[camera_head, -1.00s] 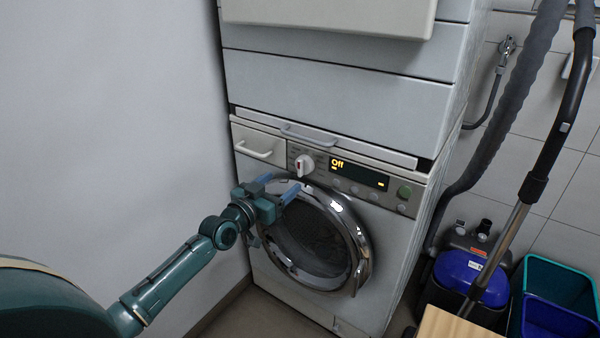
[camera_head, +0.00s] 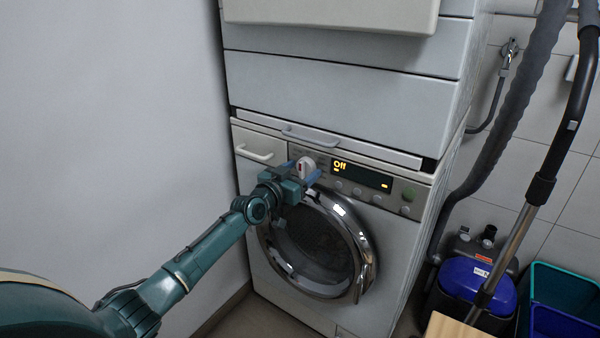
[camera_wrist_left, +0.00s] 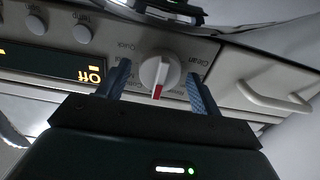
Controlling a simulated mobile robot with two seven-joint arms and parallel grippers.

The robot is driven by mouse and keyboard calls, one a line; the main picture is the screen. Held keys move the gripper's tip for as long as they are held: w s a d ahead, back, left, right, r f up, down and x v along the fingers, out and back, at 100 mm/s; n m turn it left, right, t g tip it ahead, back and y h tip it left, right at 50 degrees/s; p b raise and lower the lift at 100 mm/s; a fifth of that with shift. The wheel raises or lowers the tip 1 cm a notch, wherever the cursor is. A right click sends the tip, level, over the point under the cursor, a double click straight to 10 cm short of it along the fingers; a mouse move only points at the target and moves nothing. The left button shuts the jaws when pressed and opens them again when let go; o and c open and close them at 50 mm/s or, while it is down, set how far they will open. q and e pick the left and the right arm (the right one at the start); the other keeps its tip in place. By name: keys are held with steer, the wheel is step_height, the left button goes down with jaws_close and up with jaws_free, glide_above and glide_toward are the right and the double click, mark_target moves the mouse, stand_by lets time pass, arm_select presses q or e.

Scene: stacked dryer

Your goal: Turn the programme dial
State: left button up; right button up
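The programme dial (camera_head: 305,167) is a round white knob with a red mark on the washer's control panel, left of the display (camera_head: 360,175), which reads "Off". In the left wrist view the dial (camera_wrist_left: 159,73) sits between the blue fingers, with its red mark pointing down in that picture. My left gripper (camera_head: 302,172) is open, with one finger on each side of the dial. A gap shows between each finger and the knob in the left wrist view (camera_wrist_left: 157,88). My right gripper is not in view.
The round chrome door (camera_head: 318,245) lies just below the dial, and a detergent drawer (camera_head: 258,148) is to its left. A pull-out handle (camera_head: 308,135) projects above. A vacuum cleaner (camera_head: 475,280) and bins (camera_head: 560,300) stand at the right.

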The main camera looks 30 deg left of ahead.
arm_select(q)
steer(key=c, duration=0.8)
steer(key=shift+m, duration=1.1)
steer(key=shift+m+p, duration=0.3)
steer(key=shift+m, duration=1.5)
